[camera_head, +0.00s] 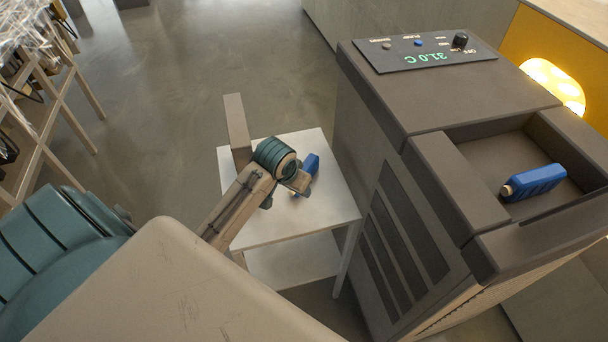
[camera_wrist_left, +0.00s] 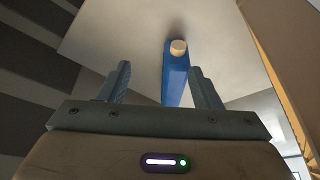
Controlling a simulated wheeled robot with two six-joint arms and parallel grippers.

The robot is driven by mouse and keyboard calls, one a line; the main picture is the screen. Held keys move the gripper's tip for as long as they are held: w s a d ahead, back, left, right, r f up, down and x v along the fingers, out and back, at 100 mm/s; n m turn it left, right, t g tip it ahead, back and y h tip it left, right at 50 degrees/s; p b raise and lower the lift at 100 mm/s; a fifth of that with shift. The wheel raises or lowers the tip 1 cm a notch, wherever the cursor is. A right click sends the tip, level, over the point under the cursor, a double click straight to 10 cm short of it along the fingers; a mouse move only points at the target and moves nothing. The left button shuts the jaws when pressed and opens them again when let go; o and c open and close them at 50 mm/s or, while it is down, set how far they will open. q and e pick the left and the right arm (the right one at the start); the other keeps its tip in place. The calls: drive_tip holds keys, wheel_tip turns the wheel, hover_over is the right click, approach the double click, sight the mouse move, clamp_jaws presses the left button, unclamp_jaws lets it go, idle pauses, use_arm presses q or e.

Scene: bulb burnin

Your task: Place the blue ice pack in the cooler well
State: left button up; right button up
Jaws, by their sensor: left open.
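A blue ice pack (camera_head: 311,163) with a pale cap is at the white side table (camera_head: 288,234), partly hidden behind my left wrist. In the left wrist view the same blue ice pack (camera_wrist_left: 176,78) shows between the two fingers, closer to the right one. My left gripper (camera_head: 299,185) is open there, and gaps show on both sides of the pack in the wrist view (camera_wrist_left: 160,68). A second blue ice pack (camera_head: 534,182) with a tan cap lies in the recessed well (camera_head: 482,157) on top of the brown cooler cabinet. My right gripper is not in view.
The cabinet's control panel (camera_head: 425,50) reads 31.0 C, with small buttons and a black knob. The well has raised walls. A glowing yellow panel (camera_head: 553,84) is behind. A rack (camera_head: 45,125) stands at left. Open floor lies behind the table.

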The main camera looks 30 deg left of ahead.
use_arm(q)
approach(304, 169)
wheel_tip(304, 169, down, 2)
drive_tip(key=shift+d+f+n, duration=0.1)
drive_tip(key=shift+d+n, duration=0.05)
drive_tip(key=shift+n, duration=0.15)
drive_tip(key=shift+w+f, duration=0.2)
drive_tip(key=x, duration=0.4)
drive_tip(key=shift+w+f+p, duration=0.15)
drive_tip(key=shift+f+p, duration=0.1)
drive_tip(key=shift+p, duration=0.1)
drive_tip(key=x, duration=0.2)
drive_tip(key=p+x, duration=0.1)
drive_tip(key=x, duration=0.1)
drive_tip(key=shift+w+a, duration=0.2)
drive_tip(key=shift+a, duration=0.05)
drive_tip(key=shift+w+f, duration=0.25)
drive_tip(key=shift+f, duration=0.4)
drive_tip(key=shift+c, duration=1.1)
clamp_jaws()
